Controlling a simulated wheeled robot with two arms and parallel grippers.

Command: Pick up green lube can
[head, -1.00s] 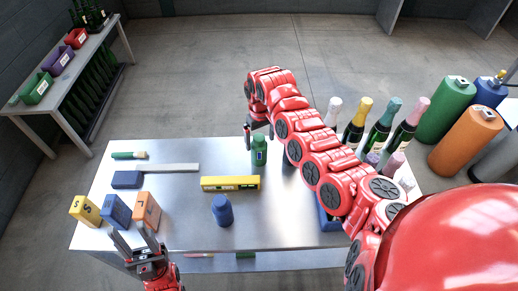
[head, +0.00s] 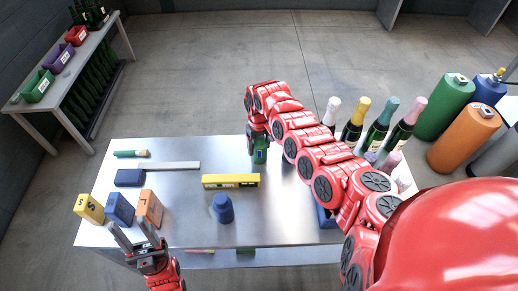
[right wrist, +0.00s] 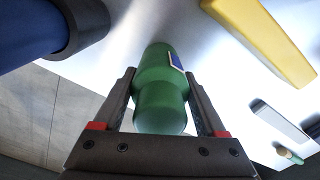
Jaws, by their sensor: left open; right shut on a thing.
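The green lube can (head: 260,155) stands upright on the metal table (head: 180,228), behind the yellow box, with a dark blue label. My right gripper (head: 259,138) reaches down over it from above. In the right wrist view the green can (right wrist: 161,90) sits between the two fingers of my right gripper (right wrist: 163,100), which is shut on it. The can's top is partly hidden by the gripper in the head view. My left gripper (head: 139,238) is open and empty at the table's front left edge.
Blue (head: 120,208), orange (head: 149,205) and yellow (head: 89,207) blocks are at front left. Several bottles (head: 378,128) stand at the right, partly behind my right arm.

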